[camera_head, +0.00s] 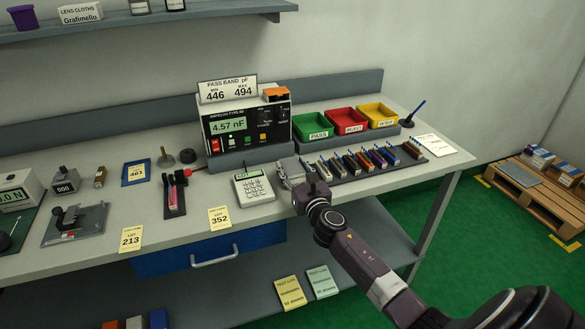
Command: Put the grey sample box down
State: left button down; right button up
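My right gripper (288,174) reaches over the bench from the lower right. Its fingertips are between the calculator and the left end of the sample rack. A small pale grey box, the grey sample box (293,168), shows at the fingertips, and the gripper looks shut on it. The fingers partly hide the box, and I cannot tell whether it touches the bench. A grey rack (352,174) beside it holds a row of slim sample boxes in several colours. My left gripper is not in view.
The meter (246,122) reads 4.57 nF. Green (313,136), red (343,132) and yellow (375,123) trays stand behind the rack. The calculator (253,196) is just left of my gripper. Lot cards 352 (219,218) and 213 (131,239) lie near the front edge.

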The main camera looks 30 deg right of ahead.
jog(key=o, duration=0.3)
jog(key=shift+o, duration=0.2)
jog(key=shift+r, duration=0.1)
jog(key=shift+s, duration=0.15)
jog(key=v, duration=1.1)
jog(key=shift+s+a, duration=0.2)
jog(key=shift+s, duration=0.15)
